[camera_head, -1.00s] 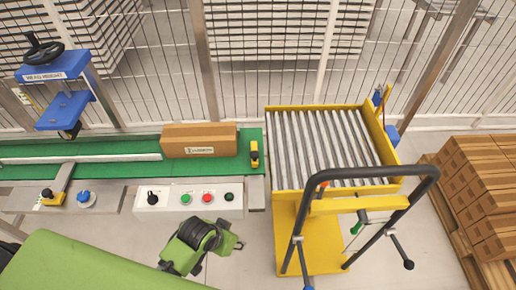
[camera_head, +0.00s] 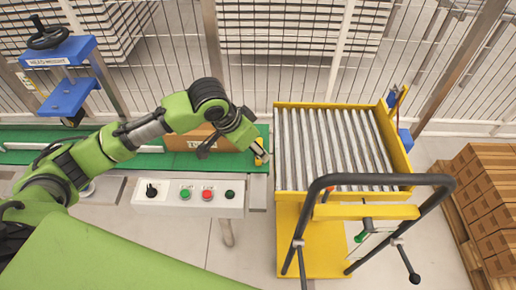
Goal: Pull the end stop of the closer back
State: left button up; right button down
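The closer's green belt (camera_head: 188,160) runs along the left, with a blue head at its left part. The yellow end stop (camera_head: 261,150) stands at the belt's right end, partly covered by my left gripper. My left arm reaches in from the left, and my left gripper (camera_head: 252,144) is over the belt's end, at the end stop. I cannot tell whether it touches the end stop or how far its fingers are apart. A brown carton (camera_head: 190,138) lies on the belt behind my arm, mostly hidden. My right gripper is not in view.
A control box (camera_head: 188,197) with a knob and buttons is at the belt's front edge. A yellow roller cart (camera_head: 300,262) with a black handle stands right of the belt. Stacked cartons (camera_head: 490,195) sit at far right. A wire fence runs behind.

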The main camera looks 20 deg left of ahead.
pick_arm(q)
jog(key=w+a+r, duration=0.2)
jog(key=a+r, duration=0.2)
jog(key=shift+n+y, duration=0.3)
jog(key=shift+n, duration=0.1)
jog(key=x, duration=1.4)
jog(key=shift+s+a, duration=0.15)
jog(key=shift+s, duration=0.05)
